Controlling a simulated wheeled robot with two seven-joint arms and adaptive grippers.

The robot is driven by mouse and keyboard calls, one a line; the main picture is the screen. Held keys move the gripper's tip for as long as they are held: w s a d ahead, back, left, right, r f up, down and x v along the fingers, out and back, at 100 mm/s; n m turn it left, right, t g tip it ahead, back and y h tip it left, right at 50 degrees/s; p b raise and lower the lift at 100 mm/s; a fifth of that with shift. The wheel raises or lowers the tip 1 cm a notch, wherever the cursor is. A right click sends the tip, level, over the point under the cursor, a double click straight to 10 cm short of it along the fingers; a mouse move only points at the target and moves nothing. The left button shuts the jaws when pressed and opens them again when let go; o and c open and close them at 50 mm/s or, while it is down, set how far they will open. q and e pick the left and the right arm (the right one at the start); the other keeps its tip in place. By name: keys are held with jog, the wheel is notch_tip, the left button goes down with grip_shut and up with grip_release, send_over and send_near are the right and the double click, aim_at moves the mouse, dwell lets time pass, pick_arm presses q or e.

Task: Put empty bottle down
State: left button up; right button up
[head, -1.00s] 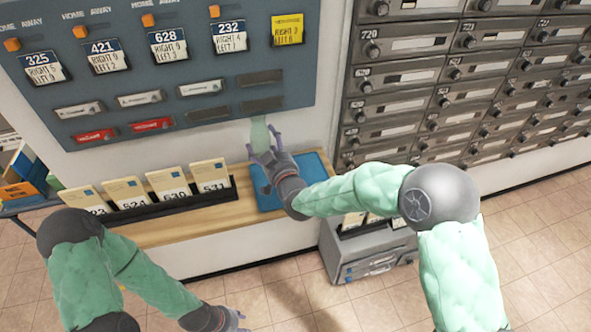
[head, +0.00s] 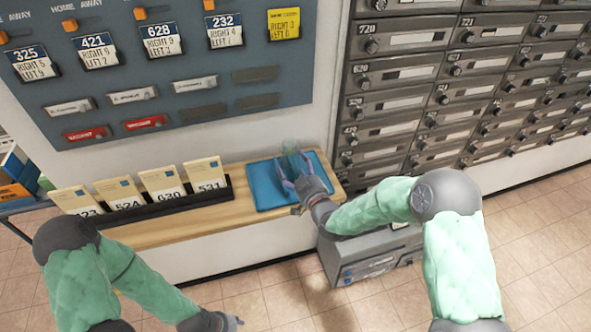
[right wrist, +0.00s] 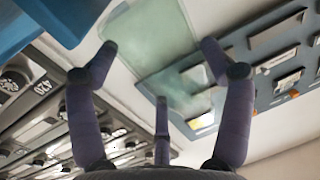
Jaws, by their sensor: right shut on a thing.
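A pale green see-through bottle (head: 291,156) is at my right gripper (head: 289,178), over the blue tray (head: 263,187) at the right end of the wooden shelf. In the right wrist view the bottle (right wrist: 150,35) stands between the spread fingers of the right gripper (right wrist: 155,55), which is shut on it. The bottle's lower end is partly hidden by the fingers in the head view, so I cannot tell whether it touches the tray. The blue tray also shows at the upper left of the right wrist view (right wrist: 20,25). My left gripper (head: 236,321) hangs low at the bottom, far from the shelf; its fingers are too small to read.
A black rack (head: 160,208) of numbered cards stands on the shelf (head: 190,225), left of the tray. A blue-grey board (head: 190,65) is on the wall above. Metal mailboxes (head: 440,95) fill the right. A grey box (head: 365,262) stands on the floor below.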

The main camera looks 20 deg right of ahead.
jog(key=shift+f, duration=0.1)
jog(key=o, duration=0.9)
jog(key=shift+f, duration=0.15)
jog(key=o, duration=0.4)
jog(key=shift+c, duration=0.2)
